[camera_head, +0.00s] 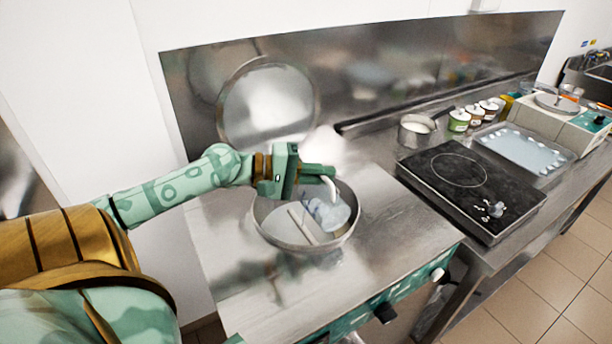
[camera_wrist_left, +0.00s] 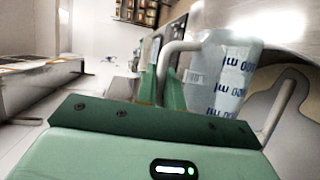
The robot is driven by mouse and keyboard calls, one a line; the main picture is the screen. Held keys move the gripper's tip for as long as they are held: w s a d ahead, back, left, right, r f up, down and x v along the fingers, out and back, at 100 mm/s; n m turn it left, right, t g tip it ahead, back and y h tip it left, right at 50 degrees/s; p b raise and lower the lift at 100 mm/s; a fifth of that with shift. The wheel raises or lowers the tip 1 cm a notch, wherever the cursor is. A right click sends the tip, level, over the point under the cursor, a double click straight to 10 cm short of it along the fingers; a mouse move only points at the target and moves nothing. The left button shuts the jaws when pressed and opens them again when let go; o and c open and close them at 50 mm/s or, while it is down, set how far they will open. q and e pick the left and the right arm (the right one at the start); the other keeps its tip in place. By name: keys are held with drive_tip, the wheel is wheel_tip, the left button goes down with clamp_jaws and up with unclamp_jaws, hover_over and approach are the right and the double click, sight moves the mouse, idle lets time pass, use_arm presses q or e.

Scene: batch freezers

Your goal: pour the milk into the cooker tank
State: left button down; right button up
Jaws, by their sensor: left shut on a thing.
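The cooker tank (camera_head: 262,232) is a round steel opening in the steel counter, with its round lid (camera_head: 268,105) raised behind it. A pale bar lies across the inside of the tank. My left gripper (camera_head: 328,173) is above the tank, shut on the pale handle of a clear jug with blue markings. The jug (camera_head: 330,213) hangs over the tank opening and looks tipped. It also shows in the left wrist view (camera_wrist_left: 222,78), where its printed "ml" marks appear inverted. I cannot tell how much milk is in it or whether any flows. My right gripper is not visible.
To the right are a black hot plate (camera_head: 470,180), a small saucepan (camera_head: 416,131), several tubs (camera_head: 459,121), a tray (camera_head: 523,150) with small white pieces and a scale-like machine (camera_head: 560,118). A steel splashback (camera_head: 400,70) runs behind. Bare counter (camera_head: 390,245) lies in front right of the tank.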

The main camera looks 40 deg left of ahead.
sight(331, 189)
use_arm(q)
drive_tip(key=shift+w+a, duration=0.1)
drive_tip(key=shift+a, duration=0.05)
drive_tip(key=shift+d, duration=0.2)
drive_tip(key=d+p, duration=0.1)
drive_tip(key=s+d+r+m+y+p, duration=0.1)
drive_tip(key=p, duration=0.1)
drive_tip(key=d+r+m+p, duration=0.1)
drive_tip(key=p, duration=0.1)
drive_tip(key=shift+s+d, duration=0.2)
drive_tip(key=shift+d, duration=0.2)
drive_tip(key=shift+s+f+y, duration=0.1)
drive_tip(key=shift+f+y, duration=0.1)
drive_tip(key=shift+y, duration=0.1)
drive_tip(key=shift+s+d+f+m+t+y+p, duration=0.35)
drive_tip(key=shift+d+f+m+y+p, duration=1.15)
drive_tip(key=shift+p, duration=2.1)
drive_tip(key=shift+s+d+f+m+t+y+p, duration=0.1)
drive_tip(key=shift+s+d+f+m+y+p, duration=0.65)
drive_tip(key=shift+d+m+p, duration=2.1)
drive_tip(key=shift+s+d+f+m+t+y+p, duration=0.3)
drive_tip(key=shift+d+f+m+y+p, duration=0.7)
drive_tip(key=shift+p, duration=3.35)
